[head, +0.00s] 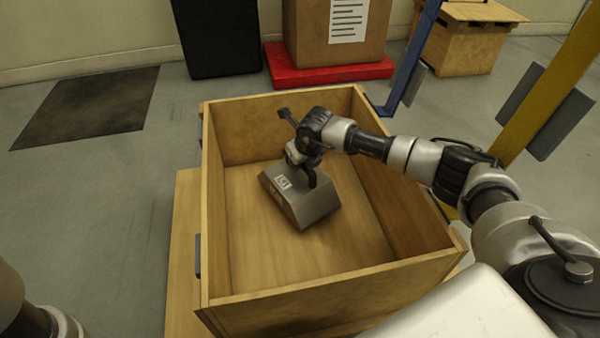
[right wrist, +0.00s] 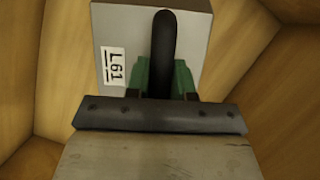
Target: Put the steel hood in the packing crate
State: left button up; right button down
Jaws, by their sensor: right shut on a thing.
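The steel hood (head: 307,203) is a grey metal box with sloped sides, a dark handle and a white label. It is inside the open wooden packing crate (head: 218,250), around the middle of its floor; I cannot tell whether it touches the floor. My right gripper (head: 308,172) reaches in from the right and is shut on the hood's handle. My left gripper is out of view; only part of my left arm shows at lower left.
The crate walls stand around the hood, with bare floor on its near and left sides. A red pallet (head: 330,74) with a cardboard box (head: 310,35), a black bin (head: 218,40) and a yellow post (head: 548,85) stand beyond. A dark mat (head: 88,105) lies at left.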

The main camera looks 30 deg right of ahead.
aim_at(297, 177)
notch_tip(297, 177, down, 3)
jog(key=shift+r+b, duration=0.1)
jog(key=shift+b, duration=0.6)
jog(key=shift+r, duration=0.1)
jog(key=c, duration=1.4)
grip_release()
jog(key=o, duration=0.4)
